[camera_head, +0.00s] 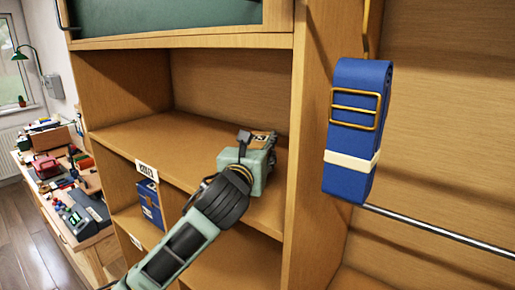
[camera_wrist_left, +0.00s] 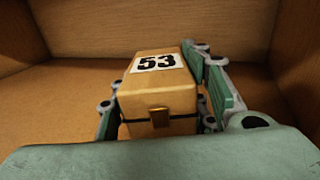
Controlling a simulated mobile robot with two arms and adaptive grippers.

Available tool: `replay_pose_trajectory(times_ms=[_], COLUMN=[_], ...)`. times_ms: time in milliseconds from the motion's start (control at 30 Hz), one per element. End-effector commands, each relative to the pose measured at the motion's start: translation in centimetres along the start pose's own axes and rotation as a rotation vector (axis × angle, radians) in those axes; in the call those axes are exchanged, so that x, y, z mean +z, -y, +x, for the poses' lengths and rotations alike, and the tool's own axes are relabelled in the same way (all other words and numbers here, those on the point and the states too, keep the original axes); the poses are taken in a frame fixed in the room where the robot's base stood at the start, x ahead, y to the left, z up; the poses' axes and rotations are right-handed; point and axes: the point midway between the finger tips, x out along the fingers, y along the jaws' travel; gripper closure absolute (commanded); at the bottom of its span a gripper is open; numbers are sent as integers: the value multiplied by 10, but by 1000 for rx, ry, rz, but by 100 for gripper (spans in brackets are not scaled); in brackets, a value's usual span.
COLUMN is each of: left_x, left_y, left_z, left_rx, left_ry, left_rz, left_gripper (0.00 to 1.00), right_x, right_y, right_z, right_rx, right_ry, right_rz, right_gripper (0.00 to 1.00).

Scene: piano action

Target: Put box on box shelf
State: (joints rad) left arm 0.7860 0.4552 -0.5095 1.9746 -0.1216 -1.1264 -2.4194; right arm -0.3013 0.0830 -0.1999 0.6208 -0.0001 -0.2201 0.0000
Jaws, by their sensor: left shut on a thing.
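The box is a small wooden box (camera_wrist_left: 158,100) with a brass clasp and a white label reading 53. In the left wrist view it sits between the two fingers of my left gripper (camera_wrist_left: 160,95), which is shut on it. In the head view my left gripper (camera_head: 250,155) reaches into the right side of an open wooden shelf compartment (camera_head: 150,138), and only a bit of the box (camera_head: 262,140) shows past it. I cannot tell whether the box touches the shelf board. My right gripper is not in view.
A blue box (camera_head: 150,202) stands in a lower cubby. A numbered tag (camera_head: 147,171) is on the shelf edge. A blue strap (camera_head: 355,130) with a brass buckle hangs right of the upright panel. A cluttered workbench (camera_head: 75,195) stands left. The compartment's left side is clear.

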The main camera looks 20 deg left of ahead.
Motion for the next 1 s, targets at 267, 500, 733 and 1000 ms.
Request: replay_pose_trajectory(times_ms=[267,500,733,1000], left_x=[-9,-13,-13,-12], left_y=[0,0,0,0], left_z=[0,0,0,0], left_rx=[0,0,0,0], left_ry=[6,3,2,3], left_rz=[0,0,0,0], left_gripper=[95,55,38,38], right_x=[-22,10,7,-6], right_y=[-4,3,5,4], right_z=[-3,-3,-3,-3], right_rx=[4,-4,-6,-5], right_ry=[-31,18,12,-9], right_rz=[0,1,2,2], right_gripper=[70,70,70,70])
